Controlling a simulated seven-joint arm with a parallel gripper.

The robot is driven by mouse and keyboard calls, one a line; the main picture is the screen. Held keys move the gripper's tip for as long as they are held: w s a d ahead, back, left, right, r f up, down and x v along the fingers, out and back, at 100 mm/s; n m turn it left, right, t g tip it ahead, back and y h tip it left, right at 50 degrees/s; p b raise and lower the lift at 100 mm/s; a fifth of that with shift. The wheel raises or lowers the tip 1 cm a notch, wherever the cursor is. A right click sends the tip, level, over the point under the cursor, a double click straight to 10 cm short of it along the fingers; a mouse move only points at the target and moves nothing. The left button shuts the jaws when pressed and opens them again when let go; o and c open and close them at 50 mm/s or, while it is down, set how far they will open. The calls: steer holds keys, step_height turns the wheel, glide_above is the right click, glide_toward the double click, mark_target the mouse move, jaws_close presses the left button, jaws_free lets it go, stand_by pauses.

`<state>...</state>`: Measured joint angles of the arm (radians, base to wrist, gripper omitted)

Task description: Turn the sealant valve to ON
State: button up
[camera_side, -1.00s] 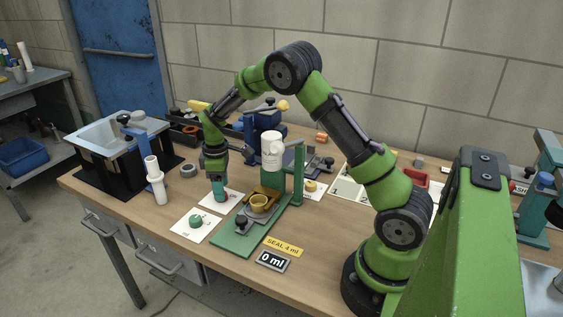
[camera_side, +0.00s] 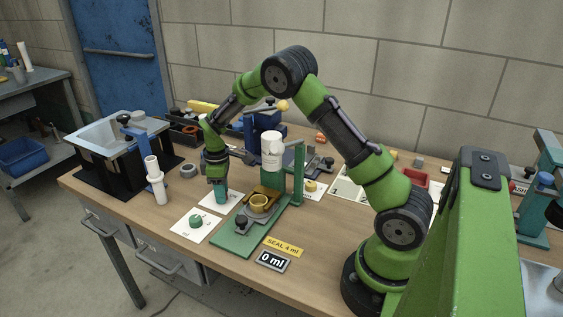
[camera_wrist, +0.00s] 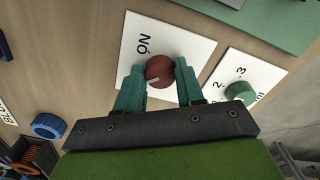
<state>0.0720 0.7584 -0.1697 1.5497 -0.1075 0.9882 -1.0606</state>
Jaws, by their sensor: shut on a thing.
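The valve is a round dark red knob (camera_wrist: 160,71) with a pale mark on its lower left side. It sits on a white card (camera_wrist: 190,42) marked ON, and the word is up and left of the knob. My gripper (camera_wrist: 160,76) has its teal fingers shut on the knob, one on each side. In the side view my gripper (camera_side: 221,196) points down at the card (camera_side: 216,206) and hides the knob. A display (camera_side: 273,261) reads 0 ml, below a yellow label (camera_side: 284,246) reading SEAL 4 ml.
A green knob (camera_wrist: 240,92) on a numbered card (camera_wrist: 226,74) is close beside my gripper. To its right in the side view stands a green fixture (camera_side: 231,242) with a yellow ring (camera_side: 260,202) under a white bottle (camera_side: 271,147).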

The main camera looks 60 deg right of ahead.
steer(key=shift+m, duration=0.3)
steer(key=m, duration=0.7)
steer(key=shift+a+m, duration=0.1)
steer(key=shift+m, duration=0.3)
steer(key=m, duration=0.3)
steer(key=shift+m, duration=2.2)
steer(key=o, duration=1)
steer(key=shift+o, duration=0.2)
step_height(320, 180, up, 17)
